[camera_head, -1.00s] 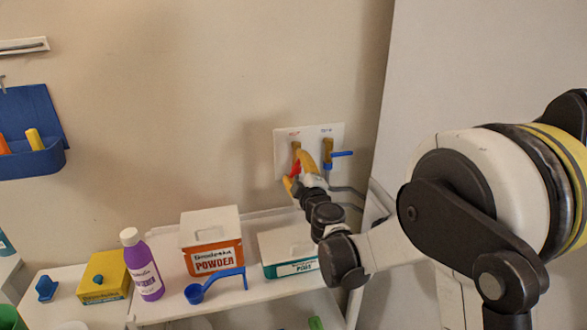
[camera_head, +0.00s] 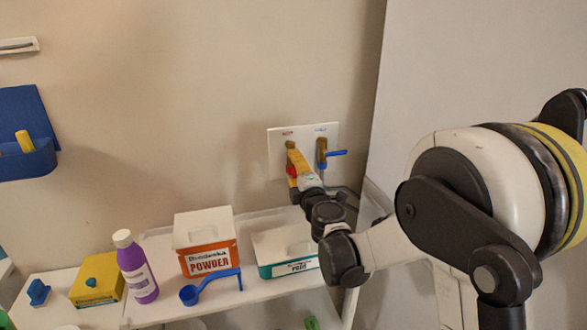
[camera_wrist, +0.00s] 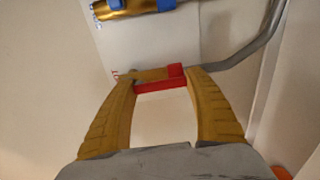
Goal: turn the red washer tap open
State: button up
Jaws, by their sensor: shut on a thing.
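The red washer tap's handle (camera_wrist: 160,83) lies across between my fingertips in the wrist view, with its brass body beside it. In the head view a bit of the red handle (camera_head: 291,170) shows among my yellow fingers, below the brass body on the white wall plate (camera_head: 275,155). My gripper (camera_wrist: 164,80) is shut on the red handle, its fingertips at the handle's two ends. In the head view my gripper (camera_head: 295,161) largely hides the tap.
A blue-handled tap (camera_head: 322,150) is just right on the same plate, with a grey hose (camera_wrist: 255,50) near it. Below, a white shelf holds a powder box (camera_head: 208,245), a teal-and-white box (camera_head: 285,250), a blue scoop (camera_head: 205,287) and a purple bottle (camera_head: 137,268).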

jog(key=o, duration=1.2)
jog(key=v, duration=1.2)
